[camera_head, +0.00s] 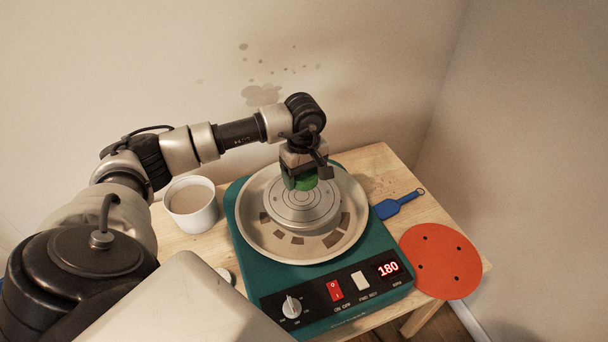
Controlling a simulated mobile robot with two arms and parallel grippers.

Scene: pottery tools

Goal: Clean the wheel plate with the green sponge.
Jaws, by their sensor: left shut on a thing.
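The wheel plate (297,208) is a round grey metal disc in the middle of a pale splash pan (270,242) on a teal pottery wheel (249,272). Brown patches show on the pan's floor in front of the plate. My left gripper (302,180) points down over the far part of the plate and is shut on the green sponge (306,184). The sponge is mostly hidden by the fingers. It is at or just above the plate; I cannot tell whether it touches. My right gripper is not in view.
A blue tool (396,204) and an orange disc with holes (441,262) lie to the right. The wooden table (375,166) stands against the walls. The wheel's display reads 180.

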